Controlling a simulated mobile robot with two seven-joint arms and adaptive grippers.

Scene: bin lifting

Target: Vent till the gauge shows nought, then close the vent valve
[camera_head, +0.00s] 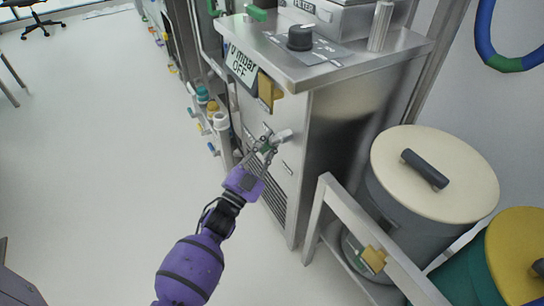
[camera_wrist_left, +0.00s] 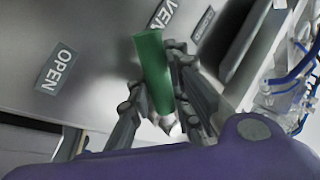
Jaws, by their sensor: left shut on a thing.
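My left gripper (camera_head: 266,146) is at the front of the steel cabinet, low under its display. In the left wrist view, its dark fingers (camera_wrist_left: 158,112) are shut on the green vent valve handle (camera_wrist_left: 151,65), one on each side. I cannot tell from this how far the valve is turned. The gauge display (camera_head: 241,65) reads "0 mbar" and "OFF". My right gripper is not in view.
The steel cabinet (camera_head: 345,110) carries a black knob (camera_head: 300,37) on top and a yellow part (camera_head: 269,91) beside the display. Lidded drums (camera_head: 430,175) stand at the right behind a metal frame (camera_head: 322,205). Coloured bottle caps (camera_head: 213,107) line the left side.

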